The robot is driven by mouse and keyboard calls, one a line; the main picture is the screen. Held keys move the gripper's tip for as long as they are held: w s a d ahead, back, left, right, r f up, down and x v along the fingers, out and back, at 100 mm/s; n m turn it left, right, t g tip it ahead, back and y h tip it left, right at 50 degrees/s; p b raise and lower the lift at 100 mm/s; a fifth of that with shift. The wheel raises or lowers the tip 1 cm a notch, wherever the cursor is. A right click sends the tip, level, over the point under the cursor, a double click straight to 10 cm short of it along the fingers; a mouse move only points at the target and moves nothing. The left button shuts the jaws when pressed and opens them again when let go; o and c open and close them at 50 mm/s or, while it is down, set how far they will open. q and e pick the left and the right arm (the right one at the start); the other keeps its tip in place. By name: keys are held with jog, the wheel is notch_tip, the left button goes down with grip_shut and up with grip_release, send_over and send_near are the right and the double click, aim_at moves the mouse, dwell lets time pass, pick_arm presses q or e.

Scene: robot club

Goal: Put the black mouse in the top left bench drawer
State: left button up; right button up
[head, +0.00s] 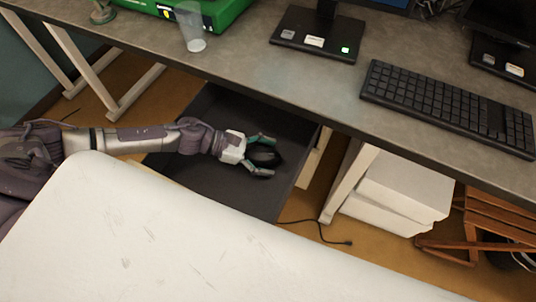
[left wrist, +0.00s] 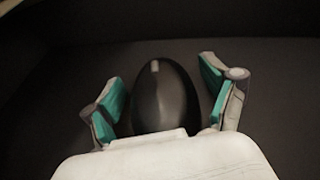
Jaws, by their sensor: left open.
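The black mouse (head: 265,156) is in the open dark drawer (head: 215,185) under the bench. It also shows in the left wrist view (left wrist: 165,95), between the two fingers and near the palm. My left gripper (head: 268,157) reaches into the drawer from the left. Its teal-padded fingers are open on either side of the mouse. In the left wrist view, gaps show between the mouse and both fingers (left wrist: 163,88). The mouse's underside is hidden, so I cannot tell whether it touches the drawer floor. My right gripper is not in view.
The grey bench top (head: 260,75) overhangs the drawer's far part. On it are a black keyboard (head: 450,105), a clear cup (head: 193,28), a green case (head: 215,10) and monitor stands. White boxes (head: 400,190) and a wooden stool (head: 490,225) stand below at the right.

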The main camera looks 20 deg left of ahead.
pick_arm(q)
jog(key=shift+r, duration=0.15)
jog(key=b+v, duration=0.2)
jog(key=v, duration=0.9)
jog(key=shift+a, duration=0.15)
jog(key=shift+a+r, duration=0.2)
jog(key=shift+a, duration=0.1)
